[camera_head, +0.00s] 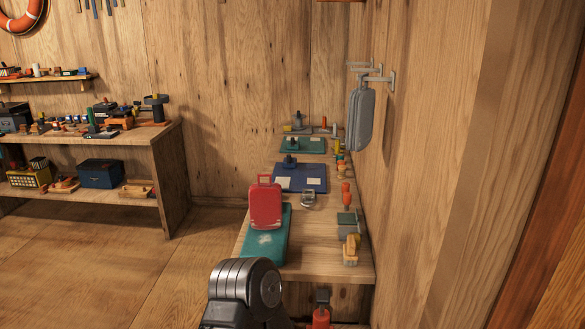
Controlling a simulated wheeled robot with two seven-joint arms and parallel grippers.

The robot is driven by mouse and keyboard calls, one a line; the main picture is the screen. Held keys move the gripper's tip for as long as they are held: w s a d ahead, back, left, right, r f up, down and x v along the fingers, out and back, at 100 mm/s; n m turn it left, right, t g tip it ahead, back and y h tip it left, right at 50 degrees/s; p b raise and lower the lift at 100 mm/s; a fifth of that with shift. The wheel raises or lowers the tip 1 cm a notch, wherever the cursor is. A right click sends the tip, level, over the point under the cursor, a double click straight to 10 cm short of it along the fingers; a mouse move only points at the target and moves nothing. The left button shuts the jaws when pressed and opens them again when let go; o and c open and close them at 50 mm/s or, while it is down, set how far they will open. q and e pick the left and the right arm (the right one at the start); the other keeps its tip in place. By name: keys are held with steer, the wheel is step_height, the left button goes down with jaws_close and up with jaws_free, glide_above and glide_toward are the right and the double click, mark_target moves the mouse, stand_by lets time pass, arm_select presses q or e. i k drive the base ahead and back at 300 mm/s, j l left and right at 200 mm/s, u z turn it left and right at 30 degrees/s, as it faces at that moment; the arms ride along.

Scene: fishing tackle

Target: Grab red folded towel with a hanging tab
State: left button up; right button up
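A red, rounded flat item with a loop-like tab at its top (265,205), which looks like the red folded towel, stands upright on the near left part of the bench. It is on or just behind a teal mat (262,245). It appears free, with nothing gripping it. A grey rounded link of my own arm rises at the bottom centre, in front of the bench's near edge. Neither of my grippers shows, so their fingers cannot be seen.
The narrow wooden bench (319,258) runs along the right wall. Blue (315,180) and green (310,146) mats lie farther back, with small items along the right edge. A grey item (360,118) hangs on the wall. Shelves (155,140) stand left, with open floor between.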

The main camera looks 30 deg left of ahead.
mark_target(265, 199)
steer(key=j+z, duration=0.2)
steer(key=z, duration=0.15)
steer(key=j+z, duration=0.4)
steer(key=z, duration=0.25)
steer(key=k+j+z, duration=0.1)
steer(key=j, duration=0.35)
steer(key=k+j+z, duration=0.1)
steer(key=j, duration=0.3)
steer(key=k+j+z, duration=0.1)
steer(key=j, duration=0.35)
steer(key=k+j+z, duration=0.1)
steer(key=j, duration=0.3)
steer(key=k+j+z, duration=0.1)
steer(key=k+j, duration=0.15)
steer(key=j, duration=0.15)
steer(key=k+j+z, duration=0.1)
steer(key=j, duration=0.25)
steer(key=k, duration=0.05)
